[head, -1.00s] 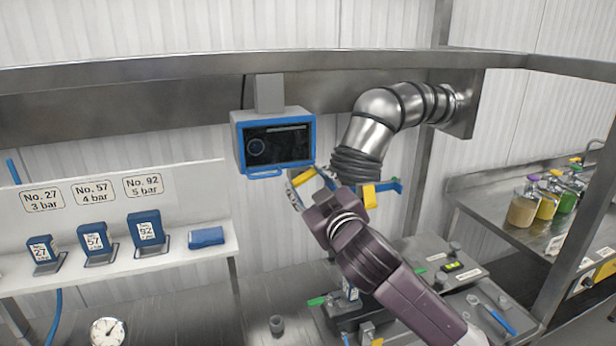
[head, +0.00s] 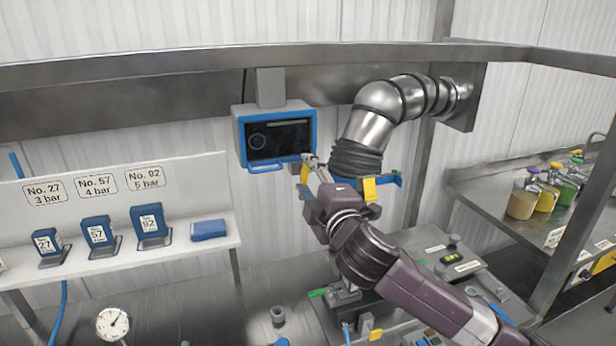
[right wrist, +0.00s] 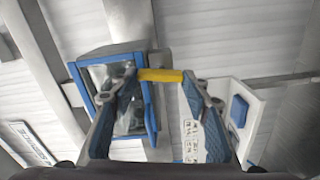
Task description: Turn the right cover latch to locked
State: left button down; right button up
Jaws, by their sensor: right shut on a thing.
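My right gripper (head: 309,163) is raised in front of the wall, just right of and below the blue-framed display. In the right wrist view its two fingers (right wrist: 161,77) stand apart with a yellow bar (right wrist: 161,75) spanning between their tips, and it is shut on this yellow piece. In the head view a yellow piece (head: 305,173) shows at the fingertips. A second yellow piece (head: 370,189) hangs on a blue bar (head: 389,181) below the duct's black bellows (head: 359,160). I cannot tell which yellow piece is the right cover latch, or whether it is locked. My left gripper is out of view.
The blue-framed display (head: 275,136) is close beside the gripper, and the metal duct (head: 372,125) is right behind it. A white shelf (head: 170,255) with numbered blue blocks stands left. Grey fixtures lie on the bench below my arm. Jars (head: 522,203) stand at right.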

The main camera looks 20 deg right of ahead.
jog(key=shift+f+n, duration=0.1)
jog(key=shift+n, duration=1)
jog(key=o, duration=1.2)
jog(key=shift+c, duration=0.2)
jog(key=s, duration=1.2)
jog(key=shift+d, duration=0.2)
